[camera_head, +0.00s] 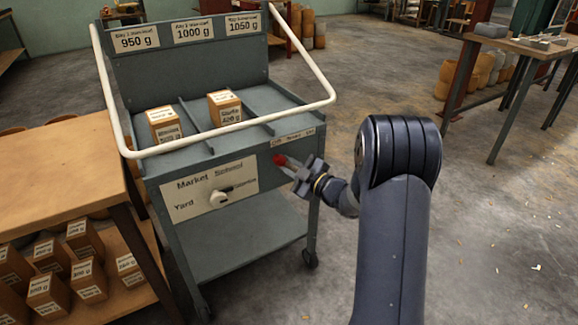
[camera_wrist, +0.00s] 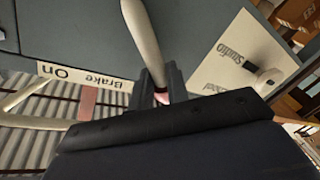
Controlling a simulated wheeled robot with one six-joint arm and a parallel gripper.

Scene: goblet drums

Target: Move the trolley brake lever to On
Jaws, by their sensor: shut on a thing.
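The trolley (camera_head: 235,150) is grey with a white push rail. Its brake lever shows a red knob (camera_head: 279,159) on the front, below the left part of the small brake label (camera_head: 293,137). My gripper (camera_head: 291,165) reaches in from the right and is shut on the lever just by the knob. In the wrist view, my gripper (camera_wrist: 160,86) closes on a small reddish piece, with a pale tapering bar (camera_wrist: 145,40) above the fingers. The label (camera_wrist: 85,78) appears upside down there, reading "Brake" and "On". The lever's pivot is not clear.
A white selector knob (camera_head: 220,197) sits on the Market, Studio and Yard plate, left of the lever. Two boxes (camera_head: 165,124) (camera_head: 225,107) stand in the trolley's bays. A wooden bench (camera_head: 60,160) with boxes below is at left. Floor at right is open.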

